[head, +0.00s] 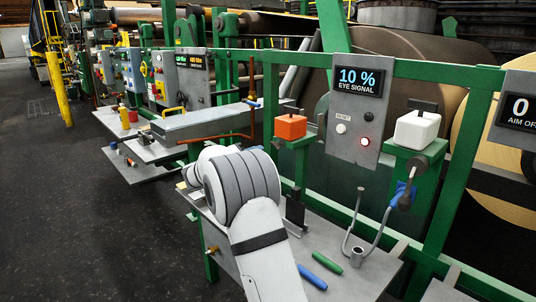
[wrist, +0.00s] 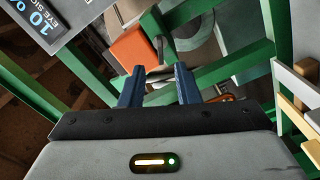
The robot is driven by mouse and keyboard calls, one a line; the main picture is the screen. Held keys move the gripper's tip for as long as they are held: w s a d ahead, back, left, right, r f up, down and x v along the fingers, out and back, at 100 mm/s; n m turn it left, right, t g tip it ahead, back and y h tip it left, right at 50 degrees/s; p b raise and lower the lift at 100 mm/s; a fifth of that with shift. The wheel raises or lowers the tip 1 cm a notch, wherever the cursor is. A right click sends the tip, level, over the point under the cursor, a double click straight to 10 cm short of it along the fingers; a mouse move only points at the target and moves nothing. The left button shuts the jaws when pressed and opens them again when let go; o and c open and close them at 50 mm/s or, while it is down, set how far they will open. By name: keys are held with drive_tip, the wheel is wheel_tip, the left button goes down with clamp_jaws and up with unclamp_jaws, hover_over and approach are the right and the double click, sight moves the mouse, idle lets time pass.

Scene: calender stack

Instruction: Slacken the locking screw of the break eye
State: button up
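An orange box (head: 291,126), which looks like a sensor eye, sits on a green post left of the display panel. No label shows which box is the break eye. The display (head: 359,81) reads "10 % EYE SIGNAL". I cannot make out the locking screw.
A grey shelf (head: 330,235) below holds a green (head: 327,262) and a blue cylinder (head: 312,277) and a bent grey rod. Green rails (head: 430,72) and a large roll (head: 410,55) stand behind. The dark floor (head: 60,200) at left is clear.

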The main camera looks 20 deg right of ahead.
sight(275, 147)
drive_tip(key=x, duration=0.7)
drive_tip(key=shift+d+p, duration=0.25)
drive_tip(key=shift+p, duration=0.05)
clamp_jaws()
